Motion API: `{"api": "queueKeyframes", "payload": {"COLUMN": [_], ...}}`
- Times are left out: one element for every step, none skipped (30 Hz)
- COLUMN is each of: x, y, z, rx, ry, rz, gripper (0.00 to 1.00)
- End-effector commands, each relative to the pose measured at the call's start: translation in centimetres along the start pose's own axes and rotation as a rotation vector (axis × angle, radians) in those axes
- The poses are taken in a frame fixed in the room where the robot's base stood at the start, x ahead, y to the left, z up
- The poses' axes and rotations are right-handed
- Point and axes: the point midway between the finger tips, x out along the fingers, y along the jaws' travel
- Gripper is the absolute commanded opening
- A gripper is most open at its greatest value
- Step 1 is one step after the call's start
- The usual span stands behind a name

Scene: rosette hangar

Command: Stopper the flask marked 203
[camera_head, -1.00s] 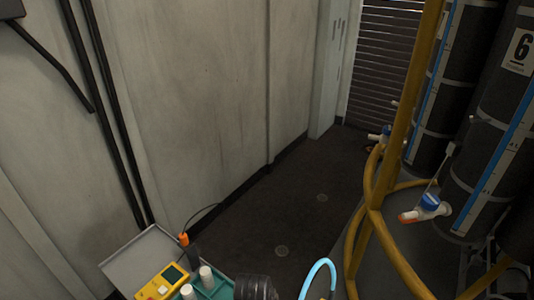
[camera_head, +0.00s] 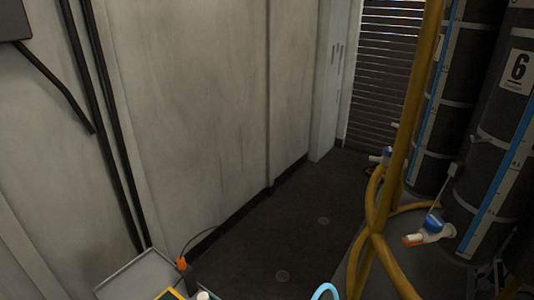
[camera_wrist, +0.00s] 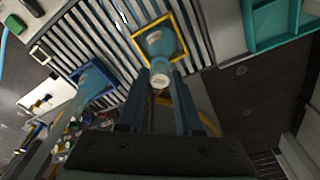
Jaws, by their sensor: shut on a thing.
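In the wrist view, my gripper (camera_wrist: 160,92) reaches in from the bottom with its two fingers on either side of a pale, round-topped stopper (camera_wrist: 160,80). It is shut on this stopper. The stopper lines up with the neck of a bluish flask (camera_wrist: 154,42) standing inside a yellow square frame; I cannot tell whether it is seated in the neck or above it. A second bluish flask (camera_wrist: 93,80) stands in a blue square frame to the left. I cannot read a number on either flask. My gripper is not visible in the head view.
The flasks stand on a slatted surface (camera_wrist: 107,32). A teal tray (camera_wrist: 262,40) lies at the upper right of the wrist view. In the head view, a yellow pipe frame (camera_head: 408,110) and dark cylinders (camera_head: 505,110) stand right; a wall (camera_head: 190,110) stands left, with bare floor between.

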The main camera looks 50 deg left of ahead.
Motion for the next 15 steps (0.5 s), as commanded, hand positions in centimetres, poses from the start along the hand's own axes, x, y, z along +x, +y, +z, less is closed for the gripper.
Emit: {"api": "queueKeyframes", "payload": {"x": [-0.03,-0.03,-0.03,-0.02,0.00,0.05,0.10,0.17,0.26,0.32,0.35,0.37,0.37,0.36,0.36], "y": [-0.01,0.00,0.00,0.00,0.00,0.01,0.01,0.02,0.02,0.03,0.02,0.01,0.01,0.01,0.01], "z": [-0.01,-0.01,-0.01,-0.01,0.00,0.00,0.01,0.02,0.03,0.04,0.04,0.05,0.05,0.04,0.04], "rx": [0.000,0.000,0.000,0.000,0.000,0.000,0.000,0.000,0.000,0.000,0.000,0.000,0.000,0.000,0.000], "ry": [0.000,0.000,0.000,0.000,0.000,0.000,0.000,0.000,0.000,0.000,0.000,0.000,0.000,0.000,0.000], "rz": [0.000,0.000,0.000,0.000,0.000,0.000,0.001,0.001,0.001,0.001,0.001,0.000,0.000,0.000,0.000], "gripper": [0.03,0.03,0.03,0.03,0.03,0.03,0.03,0.03,0.03,0.03,0.03,0.03,0.03,0.03,0.03]}}
